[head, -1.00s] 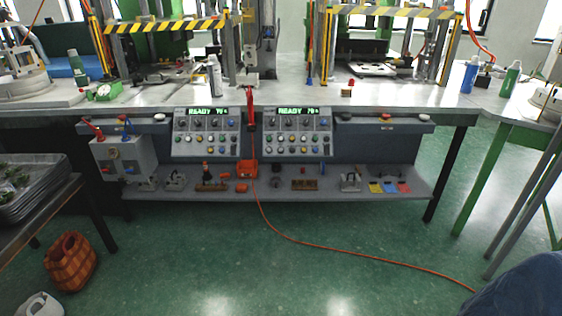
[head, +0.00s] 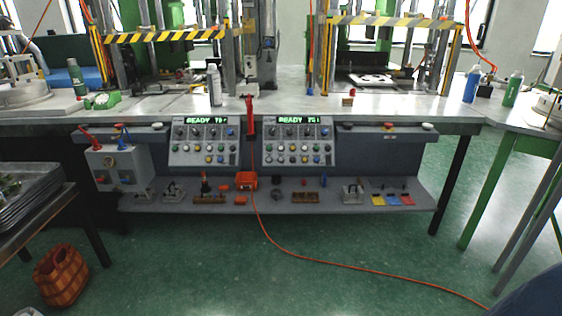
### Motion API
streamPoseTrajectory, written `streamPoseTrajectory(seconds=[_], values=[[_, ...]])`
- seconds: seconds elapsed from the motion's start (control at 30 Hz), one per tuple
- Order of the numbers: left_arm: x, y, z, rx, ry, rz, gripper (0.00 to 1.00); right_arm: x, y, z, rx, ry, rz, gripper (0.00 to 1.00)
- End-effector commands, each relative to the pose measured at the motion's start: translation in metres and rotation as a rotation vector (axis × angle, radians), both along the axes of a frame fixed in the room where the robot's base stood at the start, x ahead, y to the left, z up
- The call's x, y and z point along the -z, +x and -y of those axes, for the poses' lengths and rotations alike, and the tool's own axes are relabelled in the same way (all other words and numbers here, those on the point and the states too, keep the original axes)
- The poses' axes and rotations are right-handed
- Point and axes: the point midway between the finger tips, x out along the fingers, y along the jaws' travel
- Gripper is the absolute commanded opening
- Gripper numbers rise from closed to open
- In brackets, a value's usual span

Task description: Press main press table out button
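Two grey control panels hang on the front of the press bench, a left panel (head: 204,141) and a right panel (head: 299,141). Each has a lit green READY display, a row of dark dials and rows of small coloured buttons. Labels are too small to read, so I cannot tell which is the table out button or which panel serves the main press. The left press (head: 165,37) and right press (head: 390,21) stand above, behind yellow-and-black striped bars. Neither of my grippers is in view.
The bench top (head: 290,109) holds a spray can (head: 214,86) and bottles. A lower shelf (head: 340,203) carries small tools. A red hose (head: 330,258) crosses the green floor. A basket (head: 60,275) and tray rack (head: 30,200) stand left; a side table (head: 500,122) stands right.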

Motion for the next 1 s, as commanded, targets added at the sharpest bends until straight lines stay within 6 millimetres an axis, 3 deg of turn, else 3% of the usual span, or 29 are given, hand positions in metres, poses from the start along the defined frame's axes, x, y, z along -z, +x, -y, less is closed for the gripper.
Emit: streamPoseTrajectory(seconds=[0.03,0.27,1.0], values=[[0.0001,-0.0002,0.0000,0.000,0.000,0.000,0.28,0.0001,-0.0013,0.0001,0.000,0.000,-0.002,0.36],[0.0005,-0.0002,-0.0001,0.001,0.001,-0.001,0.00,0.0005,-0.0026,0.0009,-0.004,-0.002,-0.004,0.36],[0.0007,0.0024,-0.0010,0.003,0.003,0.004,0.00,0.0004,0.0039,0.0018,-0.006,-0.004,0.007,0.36]])
